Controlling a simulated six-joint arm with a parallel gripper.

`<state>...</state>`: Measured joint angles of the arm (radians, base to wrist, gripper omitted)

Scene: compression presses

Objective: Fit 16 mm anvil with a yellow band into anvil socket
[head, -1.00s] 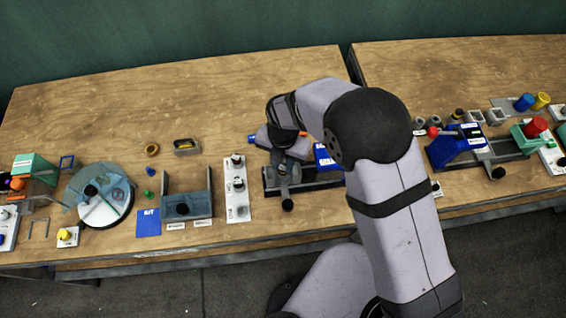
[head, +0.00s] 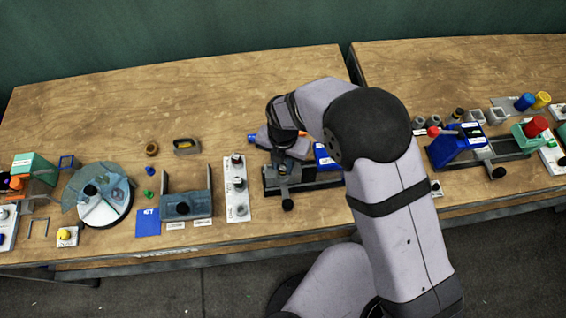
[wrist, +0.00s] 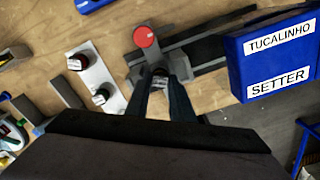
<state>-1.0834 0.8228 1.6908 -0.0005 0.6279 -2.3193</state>
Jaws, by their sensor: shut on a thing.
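My gripper (wrist: 160,84) is shut on a small dark and metallic piece (wrist: 159,72), seen end-on between the fingertips in the wrist view. It may be the 16 mm anvil, but no yellow band is visible on it. The fingertips are at the grey metal frame of the blue press (wrist: 275,55), labelled TUCALINHO SETTER. The anvil socket is hidden by the fingers and the held piece, so I cannot tell whether the piece is seated in it. In the head view my arm covers part of the press (head: 325,158).
A white rack (wrist: 97,80) with several dark pieces stands left of the press; it also shows in the head view (head: 239,200). A red knob (wrist: 144,37) sits just beyond the fingertips. A second blue press (head: 455,150) stands at right. The table's back left is clear.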

